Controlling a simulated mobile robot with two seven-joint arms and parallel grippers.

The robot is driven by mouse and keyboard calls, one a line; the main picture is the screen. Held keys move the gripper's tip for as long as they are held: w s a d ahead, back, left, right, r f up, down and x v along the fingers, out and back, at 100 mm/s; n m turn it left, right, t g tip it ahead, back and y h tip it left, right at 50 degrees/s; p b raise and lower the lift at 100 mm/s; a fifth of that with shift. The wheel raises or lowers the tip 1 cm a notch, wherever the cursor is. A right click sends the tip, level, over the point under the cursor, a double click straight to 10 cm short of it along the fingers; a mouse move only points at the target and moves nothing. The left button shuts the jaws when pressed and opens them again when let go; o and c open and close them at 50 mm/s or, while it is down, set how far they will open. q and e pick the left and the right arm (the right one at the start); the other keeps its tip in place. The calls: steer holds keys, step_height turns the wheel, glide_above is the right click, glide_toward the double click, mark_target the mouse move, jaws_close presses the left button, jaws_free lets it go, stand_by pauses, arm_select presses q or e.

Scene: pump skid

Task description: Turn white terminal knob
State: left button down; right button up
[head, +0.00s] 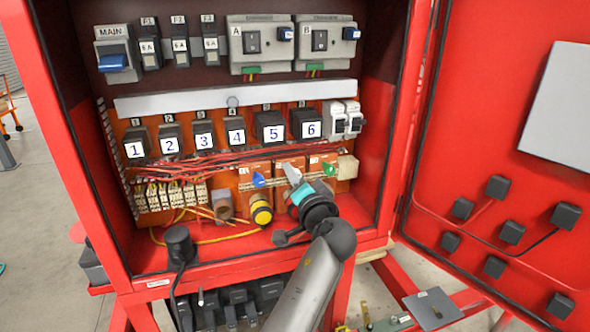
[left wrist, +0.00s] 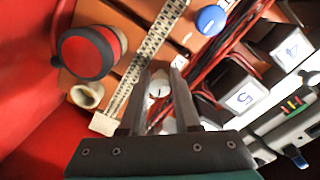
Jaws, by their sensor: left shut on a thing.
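The white terminal knob (left wrist: 158,87) shows between my left gripper's two fingers in the left wrist view. My left gripper (left wrist: 162,88) is shut on it, one finger on each side. In the head view my left gripper (head: 291,174) reaches into the red cabinet from below, at the terminal row. The blue knob also shows in the left wrist view (left wrist: 210,18). My right gripper is not in view.
A yellow-and-black round device (head: 261,208) stands just left of my gripper. Red wires (head: 240,158) and numbered blocks (head: 271,129) lie above the knobs. A black plug (head: 178,243) stands at the cabinet's lower left. The open red door (head: 480,130) is on the right.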

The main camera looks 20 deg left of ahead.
arm_select(q)
steer(key=m+p, duration=0.1)
steer(key=m, duration=0.1)
steer(key=m+p, duration=0.2)
steer(key=m, duration=0.1)
steer(key=shift+r+m, duration=0.2)
steer(key=shift+m, duration=0.1)
stand_by(0.5)
steer(key=c, duration=0.6)
jaws_free()
steer(key=shift+f, duration=0.15)
steer(key=shift+c, duration=0.2)
